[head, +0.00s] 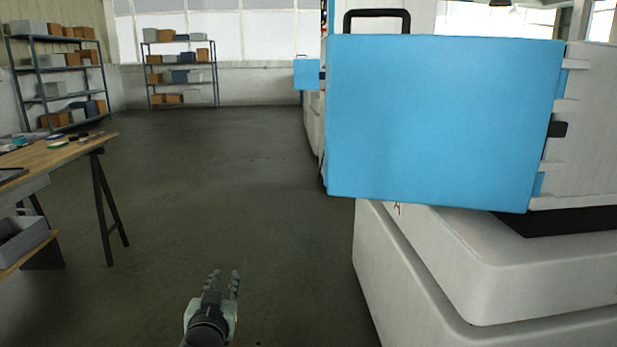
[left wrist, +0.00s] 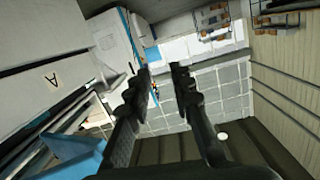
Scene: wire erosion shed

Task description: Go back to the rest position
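My left gripper (head: 223,276) shows at the bottom of the head view, low over the bare floor and left of the white machine (head: 450,262). Its two fingers stand apart with nothing between them. In the left wrist view the same gripper (left wrist: 162,72) shows a clear gap between its dark fingers, with windows and far shelving behind. It touches nothing that I can see. My right gripper is in neither view.
A large blue box-like panel (head: 440,125) juts from the machine at right, close by. A wooden workbench (head: 60,152) stands at left, with a grey bin (head: 22,240) below. Shelving racks (head: 182,75) stand at the back. The floor (head: 215,170) between is clear.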

